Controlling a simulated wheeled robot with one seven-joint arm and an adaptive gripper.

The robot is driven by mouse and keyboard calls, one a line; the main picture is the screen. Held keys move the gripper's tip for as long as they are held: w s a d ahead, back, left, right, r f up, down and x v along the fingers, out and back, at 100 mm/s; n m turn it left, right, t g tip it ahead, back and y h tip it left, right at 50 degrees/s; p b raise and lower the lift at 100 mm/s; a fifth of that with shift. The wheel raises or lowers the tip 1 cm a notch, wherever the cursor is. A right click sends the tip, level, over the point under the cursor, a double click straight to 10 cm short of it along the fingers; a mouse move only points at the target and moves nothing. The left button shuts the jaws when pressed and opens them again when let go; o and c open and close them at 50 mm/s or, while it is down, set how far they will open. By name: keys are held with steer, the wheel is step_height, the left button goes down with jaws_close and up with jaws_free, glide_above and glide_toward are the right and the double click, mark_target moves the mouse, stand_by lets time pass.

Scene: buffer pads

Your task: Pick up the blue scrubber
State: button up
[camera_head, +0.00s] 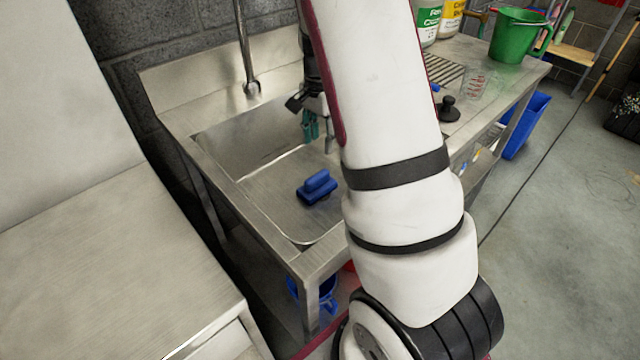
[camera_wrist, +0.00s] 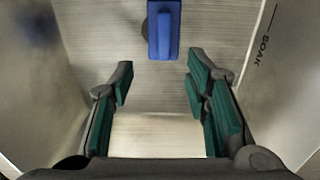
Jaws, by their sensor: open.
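The blue scrubber (camera_head: 317,187), a block with a raised handle, lies on the floor of the steel sink (camera_head: 265,195), toward its near side. My gripper (camera_head: 318,128) is over the sink, farther back than the scrubber and apart from it. In the wrist view the scrubber (camera_wrist: 163,30) shows at the top middle, beyond the fingertips. My gripper (camera_wrist: 158,82) is open there, its green-padded fingers spread with nothing between them. My arm hides the right part of the sink in the head view.
The sink walls rise around my gripper, one marked "SOAK" (camera_wrist: 265,38). A faucet (camera_head: 246,50) stands at the back. A black knobbed object (camera_head: 449,110), a clear cup (camera_head: 473,86) and a green bucket (camera_head: 518,36) stand on the counter to the right.

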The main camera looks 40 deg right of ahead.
mark_target(317, 176)
step_height(317, 176, down, 8)
steer(key=shift+f+b, duration=0.25)
steer(key=shift+b, duration=0.6)
steer(key=shift+w+a+f+b, duration=0.1)
steer(key=shift+w+f+b, duration=0.1)
steer(key=shift+f, duration=0.7)
steer(key=shift+w+a+f+b, duration=0.1)
steer(key=shift+f+b, duration=0.15)
steer(key=shift+f, duration=0.65)
steer(key=shift+w+f+b, duration=0.1)
steer(key=shift+f+b, duration=0.1)
steer(key=shift+f, duration=0.7)
jaws_close()
